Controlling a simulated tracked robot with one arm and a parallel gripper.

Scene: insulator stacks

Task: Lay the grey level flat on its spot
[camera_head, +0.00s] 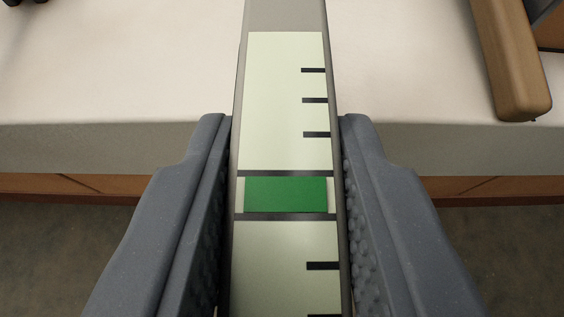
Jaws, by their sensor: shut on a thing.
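The grey level (285,110) stands between the fingers of my gripper (284,200) and runs up the middle of the picture. It has a grey frame, a pale green face with dark tick marks along its right side, and a green band between dark lines. Both blue-grey fingers press on its sides, so my gripper is shut on it. Its top and bottom ends run out of the picture. I cannot tell whether it touches the surface behind it. No marked spot for it shows.
A pale worktop (130,70) spreads behind the level, with its front edge across the middle of the picture. A brown, rounded bar-like object (510,60) lies at the upper right. A dark object (25,3) is cut off at the upper left. Brown panels and dark floor show below the worktop.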

